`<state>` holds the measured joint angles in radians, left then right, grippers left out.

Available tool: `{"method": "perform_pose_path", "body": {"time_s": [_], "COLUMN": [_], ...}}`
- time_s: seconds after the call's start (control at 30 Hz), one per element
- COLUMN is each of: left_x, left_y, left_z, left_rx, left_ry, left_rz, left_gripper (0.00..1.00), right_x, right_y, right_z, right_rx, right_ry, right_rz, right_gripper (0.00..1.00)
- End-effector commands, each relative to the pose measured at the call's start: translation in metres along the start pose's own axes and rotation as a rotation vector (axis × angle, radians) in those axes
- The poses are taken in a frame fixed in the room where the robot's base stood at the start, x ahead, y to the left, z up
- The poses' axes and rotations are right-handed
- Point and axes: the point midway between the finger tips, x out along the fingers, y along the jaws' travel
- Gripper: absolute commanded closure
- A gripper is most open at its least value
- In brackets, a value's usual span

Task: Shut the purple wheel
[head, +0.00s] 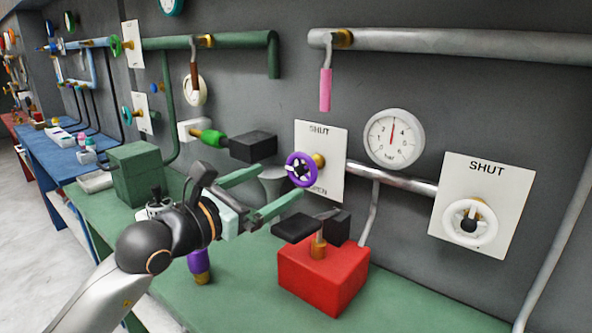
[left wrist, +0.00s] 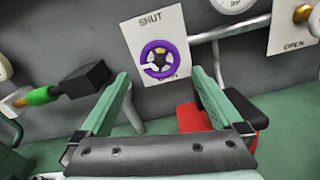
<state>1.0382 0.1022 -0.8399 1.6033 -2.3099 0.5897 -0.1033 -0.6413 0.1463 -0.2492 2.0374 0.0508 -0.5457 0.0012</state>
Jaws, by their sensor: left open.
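The purple wheel (head: 301,170) is mounted on a brass stem in front of a white plate (head: 333,165) marked SHUT at the top and OPEN at the bottom. It also shows in the left wrist view (left wrist: 159,46), ahead of the jaws and between their lines. My left gripper (head: 279,189) is open and empty, its two green fingers pointing at the wheel. In the head view the fingertips are close to the wheel's left side; the wrist view shows no finger touching it. My right gripper is not in view.
A red box (head: 322,280) with a black-handled brass fitting stands just below the wheel. A black block on a green-collared lever (head: 252,146) juts out at left. A gauge (head: 394,137) and a white wheel (head: 469,225) are to the right. The green bench (head: 420,305) is clear at front right.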

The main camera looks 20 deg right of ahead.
Motion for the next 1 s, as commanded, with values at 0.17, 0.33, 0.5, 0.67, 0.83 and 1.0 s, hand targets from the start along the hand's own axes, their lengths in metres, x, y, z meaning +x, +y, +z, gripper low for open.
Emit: {"method": "perform_pose_path", "body": {"time_s": [0.17,0.33,0.5,0.67,0.83,1.0], "left_x": [0.030,0.052,0.066,0.071,0.072,0.071], "left_y": [0.000,-0.001,0.000,0.000,0.000,0.000], "left_z": [0.001,0.001,0.000,0.001,0.000,0.000], "left_rx": [-0.001,-0.002,-0.002,-0.001,-0.002,-0.002], "left_ry": [0.000,0.000,0.000,-0.001,-0.002,-0.001], "left_rz": [-0.001,-0.001,-0.001,0.000,-0.001,0.000], "left_gripper": [0.00,0.00,0.00,0.00,0.00,0.08], "right_x": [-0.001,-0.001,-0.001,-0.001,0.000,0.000], "right_y": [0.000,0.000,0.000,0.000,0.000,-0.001], "right_z": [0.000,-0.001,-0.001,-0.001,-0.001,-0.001], "right_rx": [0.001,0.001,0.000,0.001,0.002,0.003], "right_ry": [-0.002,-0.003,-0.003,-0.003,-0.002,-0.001], "right_rz": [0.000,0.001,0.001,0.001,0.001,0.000], "right_gripper": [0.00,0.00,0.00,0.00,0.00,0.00]}}
